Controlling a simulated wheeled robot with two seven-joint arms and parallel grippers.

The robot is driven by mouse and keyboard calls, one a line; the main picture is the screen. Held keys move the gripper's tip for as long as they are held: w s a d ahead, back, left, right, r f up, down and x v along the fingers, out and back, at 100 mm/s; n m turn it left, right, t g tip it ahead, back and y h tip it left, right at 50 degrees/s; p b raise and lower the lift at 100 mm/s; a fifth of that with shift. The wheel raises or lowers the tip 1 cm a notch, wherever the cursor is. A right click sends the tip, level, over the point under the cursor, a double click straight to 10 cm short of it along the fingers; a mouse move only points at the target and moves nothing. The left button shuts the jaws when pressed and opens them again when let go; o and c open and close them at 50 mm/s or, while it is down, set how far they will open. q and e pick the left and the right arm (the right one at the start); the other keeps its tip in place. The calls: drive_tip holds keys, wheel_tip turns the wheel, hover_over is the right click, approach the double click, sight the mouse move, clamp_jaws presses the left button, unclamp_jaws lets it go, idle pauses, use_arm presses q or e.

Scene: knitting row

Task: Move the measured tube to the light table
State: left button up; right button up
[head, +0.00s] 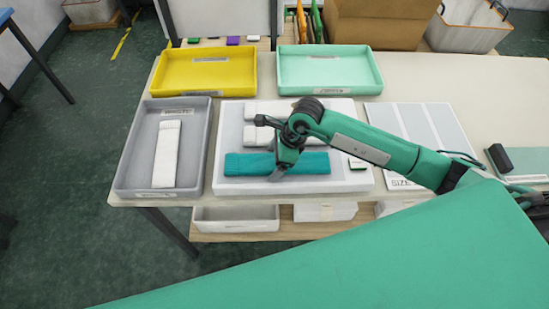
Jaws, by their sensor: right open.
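A long white knitted tube (165,153) lies lengthwise in the grey tray (133,160) at the left of the table. The light table looks to be the white slab (345,186) in the middle. A flat teal tube (243,164) lies across its front part. Two white pieces (256,136) lie behind the teal tube, partly hidden by my arm. My right gripper (279,174) is open and points down at the middle of the teal tube. I cannot tell whether it touches the tube. My left gripper is not in view.
A yellow tray (207,91) and a mint tray (330,92) stand at the back and look empty. A size chart (407,120) lies right of the slab. A dark object on a pale green board (501,159) is at the far right. The table's back right is clear.

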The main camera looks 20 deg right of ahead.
drive_tip(key=shift+r, duration=0.1)
drive_tip(key=shift+r, duration=0.15)
drive_tip(key=b+v, duration=0.3)
drive_tip(key=v, duration=0.8)
drive_tip(key=shift+d+r+b, duration=0.25)
drive_tip(key=shift+r+b, duration=0.1)
drive_tip(key=shift+b, duration=0.05)
drive_tip(key=shift+s, duration=0.1)
